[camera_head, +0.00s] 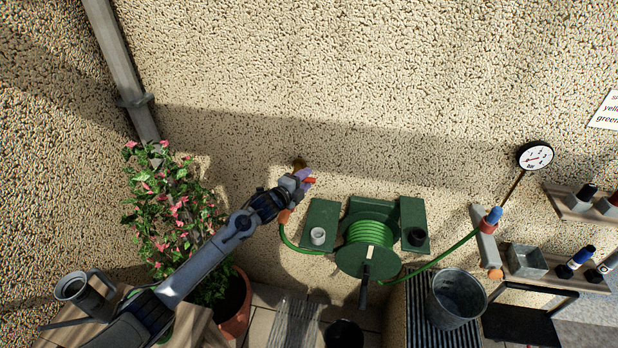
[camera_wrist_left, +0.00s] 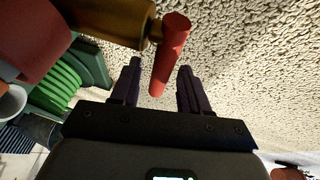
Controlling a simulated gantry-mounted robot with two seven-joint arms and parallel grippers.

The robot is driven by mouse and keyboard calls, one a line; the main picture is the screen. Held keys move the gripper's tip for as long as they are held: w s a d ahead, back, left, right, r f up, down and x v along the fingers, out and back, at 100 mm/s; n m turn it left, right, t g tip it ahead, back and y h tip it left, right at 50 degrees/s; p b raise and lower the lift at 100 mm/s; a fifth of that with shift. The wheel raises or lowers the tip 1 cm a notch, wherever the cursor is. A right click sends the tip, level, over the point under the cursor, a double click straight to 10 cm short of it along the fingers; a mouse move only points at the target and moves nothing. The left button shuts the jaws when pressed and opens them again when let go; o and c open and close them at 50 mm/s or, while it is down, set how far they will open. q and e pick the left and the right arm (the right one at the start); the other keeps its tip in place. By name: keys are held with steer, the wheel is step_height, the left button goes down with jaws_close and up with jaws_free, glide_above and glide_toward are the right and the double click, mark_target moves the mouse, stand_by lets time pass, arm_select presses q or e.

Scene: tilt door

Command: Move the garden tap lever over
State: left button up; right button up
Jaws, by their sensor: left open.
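The tap's red lever (camera_head: 310,180) shows just past my left gripper (camera_head: 304,178) on the pebbled wall. The brass tap body (camera_head: 299,163) is mostly hidden behind the gripper. In the left wrist view the red lever (camera_wrist_left: 171,50) is a short round bar whose near end reaches between the two dark fingers of my left gripper (camera_wrist_left: 160,84). The fingers are open, with a gap on each side of the lever, and no contact shows. The brass body (camera_wrist_left: 115,18) lies to the upper left of the lever. My right gripper is in neither view.
A green hose reel (camera_head: 370,234) is mounted below and right of the tap. A flowering potted plant (camera_head: 170,215) stands left, beside my left arm. A metal bucket (camera_head: 457,297) and a pressure gauge (camera_head: 535,156) are at right. The wall above the tap is bare.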

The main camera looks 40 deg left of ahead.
arm_select(q)
steer(key=shift+w+f, duration=0.25)
steer(key=shift+w, duration=1.05)
jaws_close()
steer(key=shift+a, duration=0.1)
